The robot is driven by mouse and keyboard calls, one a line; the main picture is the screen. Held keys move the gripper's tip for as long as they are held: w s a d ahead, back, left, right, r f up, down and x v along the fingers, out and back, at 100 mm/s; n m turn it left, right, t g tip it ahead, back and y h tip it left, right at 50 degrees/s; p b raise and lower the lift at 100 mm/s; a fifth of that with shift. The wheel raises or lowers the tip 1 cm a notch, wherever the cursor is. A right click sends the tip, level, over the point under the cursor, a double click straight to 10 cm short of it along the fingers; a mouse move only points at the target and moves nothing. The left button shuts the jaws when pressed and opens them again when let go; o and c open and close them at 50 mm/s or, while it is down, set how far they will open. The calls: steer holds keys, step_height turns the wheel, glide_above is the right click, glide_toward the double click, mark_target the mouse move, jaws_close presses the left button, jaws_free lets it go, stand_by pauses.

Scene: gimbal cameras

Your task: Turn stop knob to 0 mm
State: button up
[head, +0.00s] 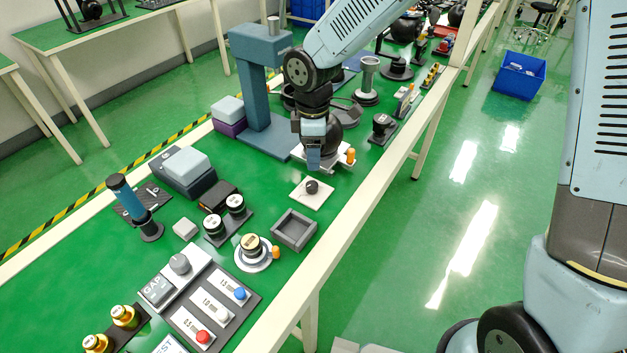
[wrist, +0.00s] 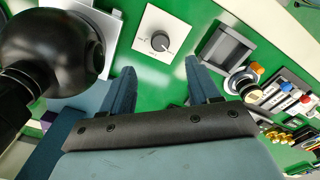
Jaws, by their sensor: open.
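A small black knob (head: 312,187) sits on a white square plate (head: 322,196) on the green bench. In the wrist view the knob (wrist: 160,41) shows a pale pointer line, and small print sits beside it on the white plate (wrist: 147,20); the print is too small to read. My gripper (head: 313,162) is above the bench, a little behind the knob in the head view. In the wrist view my gripper (wrist: 158,70) has its two blue fingers spread, with nothing between them. The knob lies beyond the fingertips and apart from them.
A grey open tray (head: 294,230) lies just in front of the plate. A GAP panel (head: 165,283) with a grey knob (head: 180,264) and a slider panel (head: 216,306) stand further forward. A blue-grey column (head: 262,90) rises behind my gripper. Bare green bench surrounds the plate's left side.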

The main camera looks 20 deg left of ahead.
mark_target(313, 184)
step_height(313, 184, down, 10)
steer(key=shift+f, duration=0.25)
steer(key=shift+c, duration=0.2)
steer(key=c, duration=1)
steer(key=shift+m, duration=1)
steer(key=o, duration=1)
steer(key=shift+o, duration=0.2)
step_height(313, 184, up, 14)
steer(key=shift+f, duration=0.15)
